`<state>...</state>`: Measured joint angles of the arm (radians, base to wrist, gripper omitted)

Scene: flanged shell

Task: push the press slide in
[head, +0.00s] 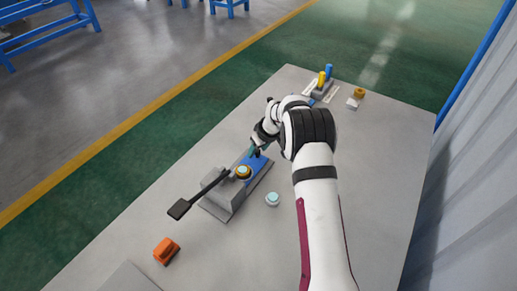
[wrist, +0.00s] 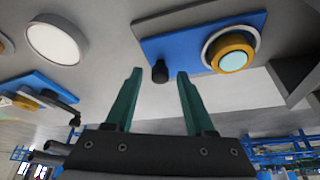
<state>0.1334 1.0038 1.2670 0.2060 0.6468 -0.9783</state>
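The grey press (head: 222,197) stands on the table with a long black lever reaching to the left. Its blue slide (head: 258,163) sticks out toward my gripper and carries a gold ring with a pale centre (head: 243,171). In the wrist view the blue slide (wrist: 182,45) shows the gold ring (wrist: 231,53) and a small black knob (wrist: 160,71) near its end. My gripper (wrist: 160,73) is open, its green fingers apart on either side of the knob in the picture. I cannot tell whether they touch it. In the head view my gripper (head: 259,146) is at the slide's outer end.
A pale-topped round part (head: 272,199) stands right of the press. An orange part (head: 166,250) lies at the front left. A fixture with yellow and blue pieces (head: 324,80), a gold part (head: 359,92) and a white block (head: 352,104) are at the far end. The table's right side is clear.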

